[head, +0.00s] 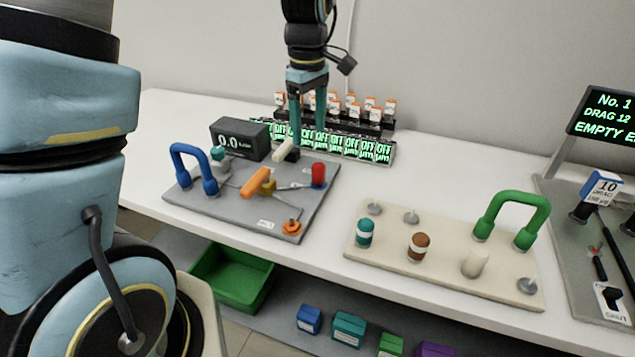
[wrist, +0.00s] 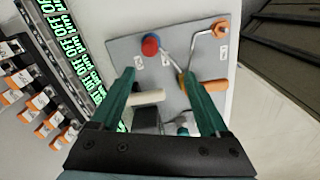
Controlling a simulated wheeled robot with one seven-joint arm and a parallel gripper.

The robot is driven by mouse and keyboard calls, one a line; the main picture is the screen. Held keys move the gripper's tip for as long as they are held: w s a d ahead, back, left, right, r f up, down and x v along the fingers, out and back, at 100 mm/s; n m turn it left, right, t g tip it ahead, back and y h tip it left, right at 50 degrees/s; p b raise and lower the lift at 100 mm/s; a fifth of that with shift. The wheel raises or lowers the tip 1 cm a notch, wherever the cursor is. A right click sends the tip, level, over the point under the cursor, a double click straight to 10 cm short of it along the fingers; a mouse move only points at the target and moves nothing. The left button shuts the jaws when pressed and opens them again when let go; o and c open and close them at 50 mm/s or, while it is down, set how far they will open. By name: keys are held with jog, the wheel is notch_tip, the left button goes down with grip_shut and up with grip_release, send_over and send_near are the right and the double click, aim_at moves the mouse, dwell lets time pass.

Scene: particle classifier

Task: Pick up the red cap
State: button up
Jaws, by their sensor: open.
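The red cap (head: 318,174) stands upright at the right edge of the grey board (head: 225,208) in the head view. In the wrist view the red cap (wrist: 150,44) shows from above near the board's edge, beyond the fingertips. My gripper (head: 296,140) is open and empty, pointing down above the back of the board. Its two teal fingers frame the wrist view, with the space between the fingertips (wrist: 158,80) over the board. The cap is apart from both fingers.
An orange handle (head: 254,182), a white handle (head: 283,149) and a blue arch handle (head: 195,170) are on the board. A display box (head: 240,139) and a row of OFF displays (head: 345,145) stand behind. A beige board (head: 440,262) lies to the right.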

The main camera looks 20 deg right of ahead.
aim_at(319, 165)
jog(key=shift+s+d+f, duration=0.15)
jog(key=shift+d+f, duration=0.1)
jog(key=shift+d, duration=0.2)
jog(key=shift+s+d+f, duration=0.15)
jog(key=shift+d+f, duration=0.1)
jog(key=shift+d, duration=0.2)
notch_tip(319, 165, down, 5)
jog(key=shift+r+p, duration=0.1)
jog(key=shift+p, duration=0.35)
jog(key=shift+w+d+f+p, duration=0.15)
jog(key=shift+f+p, duration=0.3)
jog(key=shift+f, duration=0.9)
jog(key=shift+w+d+f+p, duration=0.1)
jog(key=shift+w+f+p, duration=0.25)
jog(key=shift+f, duration=0.95)
jog(key=shift+s, duration=0.1)
jog(key=shift+c, duration=0.2)
grip_shut()
